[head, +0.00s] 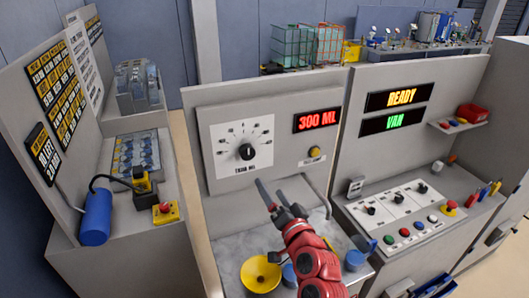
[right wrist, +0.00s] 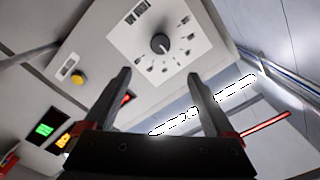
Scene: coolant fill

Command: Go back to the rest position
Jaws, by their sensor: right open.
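My right gripper (head: 268,186) is raised in front of the panel, below the dial (head: 247,152), with my red arm coming up from the bottom. Its two dark fingers are apart with nothing between them. In the right wrist view my right gripper (right wrist: 158,75) also shows open and empty, with the dial (right wrist: 160,43) beyond the fingers and apart from them. My left gripper is not in view.
A display (head: 317,119) reads 300 ML, above a yellow button (head: 314,152). Other displays read READY (head: 399,96) and VAN (head: 393,121). A yellow funnel (head: 261,273) sits on the counter below. A blue cylinder (head: 96,217) stands left. A control panel (head: 402,208) is right.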

